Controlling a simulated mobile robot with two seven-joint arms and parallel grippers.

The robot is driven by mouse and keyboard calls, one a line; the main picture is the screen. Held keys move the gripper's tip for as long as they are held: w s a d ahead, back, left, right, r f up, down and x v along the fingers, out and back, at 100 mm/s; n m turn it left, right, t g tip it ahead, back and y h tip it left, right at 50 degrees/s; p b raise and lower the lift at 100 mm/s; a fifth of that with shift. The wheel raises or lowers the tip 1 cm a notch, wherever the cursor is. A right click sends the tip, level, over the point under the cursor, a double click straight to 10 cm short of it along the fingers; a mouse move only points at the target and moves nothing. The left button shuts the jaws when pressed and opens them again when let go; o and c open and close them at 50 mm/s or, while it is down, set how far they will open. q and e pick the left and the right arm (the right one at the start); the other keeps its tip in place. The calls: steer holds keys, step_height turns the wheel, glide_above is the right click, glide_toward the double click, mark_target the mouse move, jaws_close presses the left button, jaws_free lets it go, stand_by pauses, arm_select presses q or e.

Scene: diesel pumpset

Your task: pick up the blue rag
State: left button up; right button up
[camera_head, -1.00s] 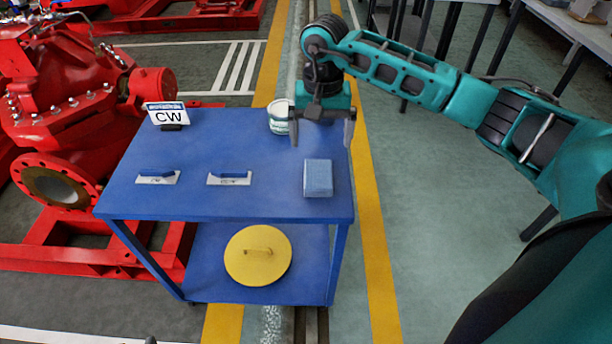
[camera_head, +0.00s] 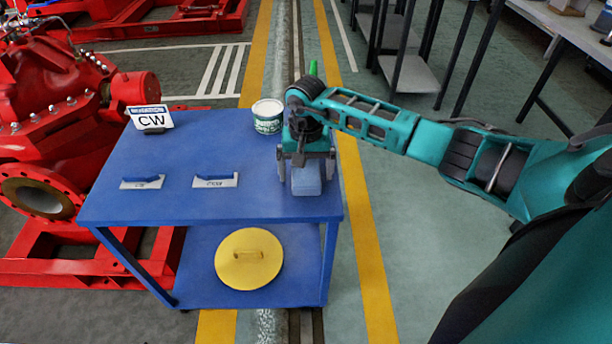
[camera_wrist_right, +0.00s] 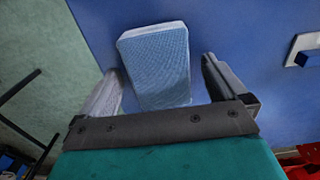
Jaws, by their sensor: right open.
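The blue rag (camera_head: 306,183) is a light blue folded block on the right front part of the blue cart's top (camera_head: 200,205). My right gripper (camera_head: 306,172) is open above the rag and hides its far part in the head view. In the right wrist view the rag (camera_wrist_right: 158,62) lies between and beyond the two spread fingers of the right gripper (camera_wrist_right: 165,88). I cannot tell whether either finger touches it. My left gripper is in neither view.
A white-and-green tub (camera_head: 268,117) stands behind the gripper. A CW sign (camera_head: 151,120) and two labelled holders (camera_head: 215,181) are on the cart top. A yellow disc (camera_head: 249,258) lies on the lower shelf. A red pump (camera_head: 50,110) stands left.

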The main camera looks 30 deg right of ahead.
mark_target(306, 172)
steer(key=shift+c, duration=0.3)
steer(key=c, duration=1.1)
steer(key=shift+r, duration=0.1)
step_height(306, 172, up, 20)
steer(key=shift+p, duration=1)
